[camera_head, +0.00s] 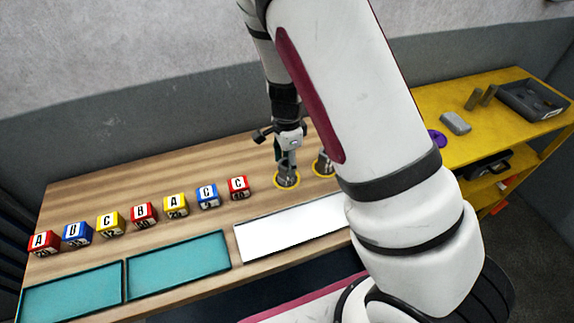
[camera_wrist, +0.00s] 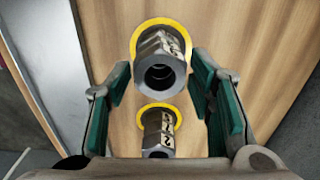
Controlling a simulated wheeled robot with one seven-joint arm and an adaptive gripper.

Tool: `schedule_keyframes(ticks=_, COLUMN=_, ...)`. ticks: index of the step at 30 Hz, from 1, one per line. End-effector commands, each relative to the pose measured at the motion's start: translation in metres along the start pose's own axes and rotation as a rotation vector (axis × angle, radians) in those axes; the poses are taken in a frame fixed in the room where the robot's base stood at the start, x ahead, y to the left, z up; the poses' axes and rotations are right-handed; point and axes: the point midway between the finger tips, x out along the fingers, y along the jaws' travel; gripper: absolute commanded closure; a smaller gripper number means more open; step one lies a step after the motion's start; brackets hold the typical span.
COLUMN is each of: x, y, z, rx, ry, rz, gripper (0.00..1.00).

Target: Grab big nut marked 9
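Two metal nut-shaped pieces stand on yellow rings on the wooden table. In the head view, the left nut (camera_head: 286,178) is under my gripper (camera_head: 287,158), and the other nut (camera_head: 323,164) is just to its right, partly hidden by my arm. In the wrist view, the larger-looking nut (camera_wrist: 160,62) appears between the green-padded fingertips of my gripper (camera_wrist: 160,78), with a gap on both sides. The second nut (camera_wrist: 157,131) appears lower, near the gripper's palm. Both have dark markings on their sides, but I cannot read a 9 on either. The gripper is open and empty.
Several lettered cubes (camera_head: 143,214) stand in a row to the left. Teal trays (camera_head: 178,265) and a white panel (camera_head: 290,228) lie along the front edge. A yellow bench (camera_head: 480,110) with a grey bin (camera_head: 535,100) stands at the right. Bare wood lies behind the cubes.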

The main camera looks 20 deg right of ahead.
Motion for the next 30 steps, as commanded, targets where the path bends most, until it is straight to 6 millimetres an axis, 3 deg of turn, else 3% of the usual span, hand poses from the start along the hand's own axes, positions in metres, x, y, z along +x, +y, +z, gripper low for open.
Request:
schedule_keyframes(ticks=1, x=0.000, y=0.000, z=0.000, rx=0.000, ry=0.000, rz=0.000, gripper=0.70)
schedule_keyframes(ticks=5, x=0.000, y=0.000, z=0.000, rx=0.000, ry=0.000, rz=0.000, gripper=0.97)
schedule_keyframes(ticks=17, x=-0.005, y=0.000, z=0.000, rx=-0.001, ry=0.000, rz=0.000, gripper=0.97)
schedule_keyframes(ticks=26, x=-0.039, y=-0.002, z=0.001, rx=-0.002, ry=-0.001, rz=-0.005, gripper=0.97)
schedule_keyframes(ticks=30, x=-0.039, y=0.034, z=0.002, rx=0.001, ry=-0.002, rz=0.001, gripper=0.97)
